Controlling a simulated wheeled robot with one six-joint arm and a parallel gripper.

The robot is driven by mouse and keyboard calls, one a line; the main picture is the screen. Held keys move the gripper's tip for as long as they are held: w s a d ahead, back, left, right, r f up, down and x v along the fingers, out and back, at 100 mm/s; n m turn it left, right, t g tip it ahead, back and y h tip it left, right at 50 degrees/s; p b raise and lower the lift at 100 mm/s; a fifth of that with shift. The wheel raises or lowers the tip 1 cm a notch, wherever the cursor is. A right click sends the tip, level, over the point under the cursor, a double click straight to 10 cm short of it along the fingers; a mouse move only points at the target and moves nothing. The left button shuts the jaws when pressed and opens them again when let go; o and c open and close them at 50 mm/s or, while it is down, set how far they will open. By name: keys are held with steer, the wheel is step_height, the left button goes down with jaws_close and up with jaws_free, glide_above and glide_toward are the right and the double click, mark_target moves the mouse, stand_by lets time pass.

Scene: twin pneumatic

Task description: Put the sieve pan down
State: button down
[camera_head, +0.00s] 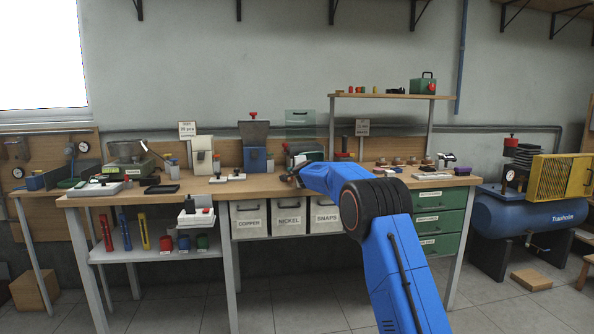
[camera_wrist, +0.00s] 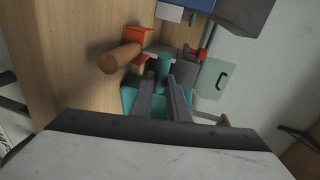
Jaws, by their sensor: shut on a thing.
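My gripper (camera_wrist: 164,85) shows in the wrist view with its two dark fingers close together around a teal cylindrical handle (camera_wrist: 163,66). Teal surfaces (camera_wrist: 129,99) show on both sides of the fingers. I cannot make out a full pan shape, so whether the teal part is the sieve pan is not clear. In the head view my gripper (camera_head: 295,170) is at the workbench (camera_head: 262,185), mostly hidden behind my blue arm.
In the wrist view, an orange bracket with a brown cylinder (camera_wrist: 120,57), a red-knobbed part (camera_wrist: 196,52) and a clear panel with a dark handle (camera_wrist: 212,78) are close by. In the head view, a blue hopper machine (camera_head: 254,159) stands left of my gripper.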

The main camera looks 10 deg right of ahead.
steer(key=c, duration=1.7)
jaws_free()
steer(key=shift+f, duration=0.1)
steer(key=shift+s+r, duration=0.3)
steer(key=shift+s, duration=0.15)
steer(key=shift+s+a+r, duration=0.1)
steer(key=shift+s+r, duration=0.15)
steer(key=shift+s, duration=1.6)
steer(key=shift+s+r, duration=0.25)
steer(key=shift+s, duration=1.55)
steer(key=shift+s+a+r, duration=0.1)
steer(key=shift+s+r, duration=0.15)
steer(key=shift+s, duration=1.6)
